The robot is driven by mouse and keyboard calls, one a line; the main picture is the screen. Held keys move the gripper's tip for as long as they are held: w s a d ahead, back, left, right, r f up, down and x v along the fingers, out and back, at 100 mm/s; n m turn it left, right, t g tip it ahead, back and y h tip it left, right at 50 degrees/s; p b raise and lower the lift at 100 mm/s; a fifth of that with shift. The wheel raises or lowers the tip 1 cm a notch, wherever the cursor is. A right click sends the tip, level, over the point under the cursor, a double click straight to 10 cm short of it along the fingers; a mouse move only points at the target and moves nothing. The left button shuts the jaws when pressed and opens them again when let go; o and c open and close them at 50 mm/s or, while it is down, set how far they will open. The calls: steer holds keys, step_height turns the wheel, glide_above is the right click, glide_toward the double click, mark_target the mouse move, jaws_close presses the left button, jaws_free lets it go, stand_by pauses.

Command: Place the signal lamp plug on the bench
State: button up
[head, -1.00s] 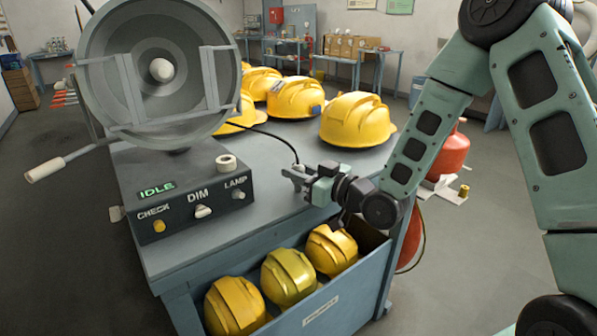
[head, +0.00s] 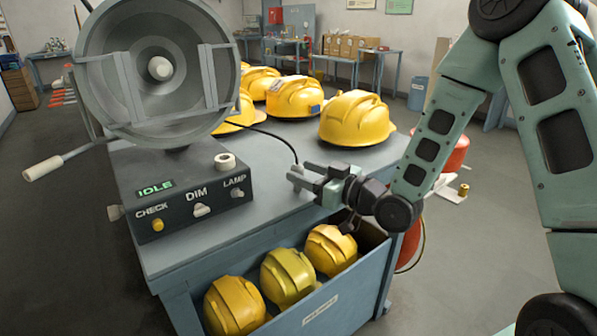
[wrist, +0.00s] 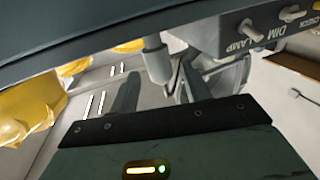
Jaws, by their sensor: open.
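The signal lamp (head: 158,70) stands on its dark control box (head: 180,185) on the left part of the bench (head: 265,195). A thin black cable runs from behind it to the small pale plug (head: 297,169) near the bench's right front. My gripper (head: 303,175) is open, low over the bench, with its fingertips at the plug. In the wrist view the plug (wrist: 157,60) is a grey cylinder ahead of and between the open fingers, with a gap to each. I cannot tell exactly how its lower end meets the bench.
Yellow helmets (head: 357,119) stand on the bench behind my gripper. More helmets (head: 288,277) lie in the open blue drawer (head: 345,305) below the front edge. The box's LAMP knob (head: 237,193) is left of my gripper. A red cylinder (head: 456,155) stands beyond the bench's right side.

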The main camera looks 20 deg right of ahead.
steer(key=p+v, duration=0.9)
steer(key=p, duration=0.1)
steer(key=s+a+n+g+h, duration=0.3)
steer(key=a+g+h, duration=0.2)
steer(key=a+g, duration=0.45)
steer(key=s+a+r+m+g+h, duration=0.1)
steer(key=s+r, duration=0.3)
steer(key=s, duration=0.6)
steer(key=s+a+r+m+g+h, duration=0.1)
steer(key=s+a+r+g+h, duration=0.1)
steer(key=s, duration=0.9)
step_height(320, 180, up, 3)
steer(key=shift+g+h, duration=0.6)
steer(key=shift+g, duration=0.65)
